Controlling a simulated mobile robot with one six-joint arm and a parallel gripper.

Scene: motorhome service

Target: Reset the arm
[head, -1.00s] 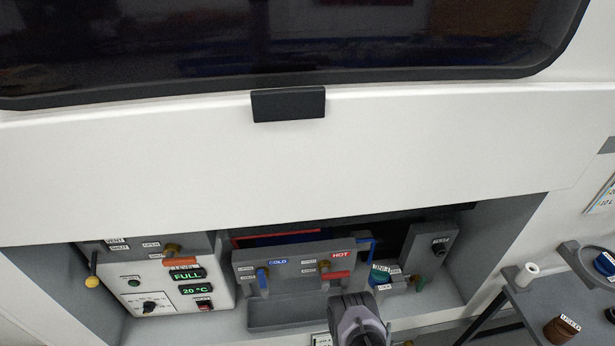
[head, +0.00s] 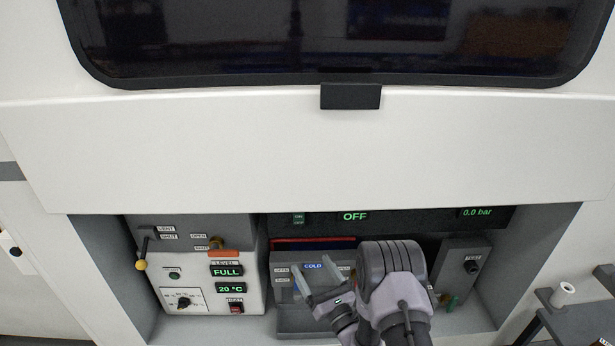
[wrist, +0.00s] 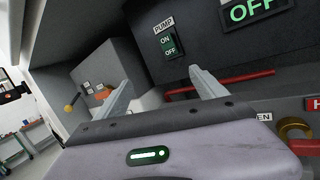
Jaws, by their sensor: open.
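My gripper (head: 318,277) is in front of the service bay, near the panel with the blue COLD label (head: 313,266). Its two fingers stand apart with nothing between them. The wrist view shows the open fingers (wrist: 160,92) pointing toward the dark pump panel (wrist: 210,55), which has an ON/OFF switch (wrist: 168,45) and a green OFF display (wrist: 252,10). My arm hides the HOT side of the valve panel in the head view.
A white box (head: 196,285) with FULL and 20 °C displays stands at the left of the bay. A yellow-knobbed lever (head: 140,265) hangs beside it. Red pipes (wrist: 225,84) run close to the fingers. A grey shelf (head: 580,322) stands at the right.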

